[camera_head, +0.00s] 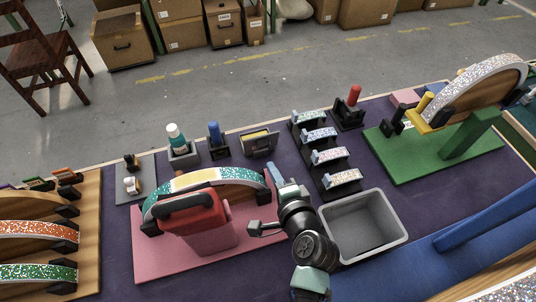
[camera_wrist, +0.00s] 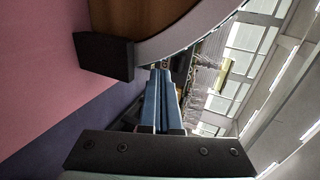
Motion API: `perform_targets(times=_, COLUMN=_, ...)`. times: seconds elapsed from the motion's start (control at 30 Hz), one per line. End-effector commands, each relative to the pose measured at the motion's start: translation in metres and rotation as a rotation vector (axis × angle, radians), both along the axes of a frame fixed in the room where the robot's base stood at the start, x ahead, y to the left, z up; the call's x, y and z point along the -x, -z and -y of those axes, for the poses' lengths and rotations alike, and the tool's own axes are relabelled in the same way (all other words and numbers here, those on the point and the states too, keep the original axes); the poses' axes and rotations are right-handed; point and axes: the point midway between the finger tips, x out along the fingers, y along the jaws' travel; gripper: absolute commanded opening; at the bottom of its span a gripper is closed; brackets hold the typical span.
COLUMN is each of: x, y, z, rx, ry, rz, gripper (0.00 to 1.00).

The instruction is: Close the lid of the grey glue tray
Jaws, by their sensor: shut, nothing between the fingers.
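My gripper (camera_head: 274,172) reaches forward over the right end of the pink board, its blue fingers together and empty. The wrist view shows the shut fingers (camera_wrist: 160,75) beside the arch's black foot. A small grey upright piece with a yellow strip (camera_head: 258,142) stands beyond the fingertips, apart from them; it may be the glue tray with its lid up, but I cannot tell. A large grey bin (camera_head: 398,236), open and empty, with no visible lid, stands right of my arm.
Several small glitter pieces stand on a black rack (camera_head: 318,168) to the right.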

Motion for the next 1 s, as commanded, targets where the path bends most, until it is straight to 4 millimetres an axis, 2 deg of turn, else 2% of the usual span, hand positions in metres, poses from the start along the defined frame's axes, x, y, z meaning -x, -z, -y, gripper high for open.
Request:
perform_targets(times=0.1, x=-0.02, y=-0.005, z=-0.006, rx=0.001, ry=-0.002, rz=0.002, gripper=0.0)
perform_targets(times=0.3, x=-0.036, y=-0.006, z=-0.012, rx=0.0, ry=-0.001, rz=0.0, gripper=0.0)
perform_targets(times=0.73, x=-0.039, y=-0.007, z=-0.013, rx=0.001, ry=0.0, rz=0.0, gripper=0.0)
perform_targets(times=1.0, x=-0.042, y=-0.015, z=-0.014, rx=0.013, ry=-0.001, rz=-0.037, gripper=0.0)
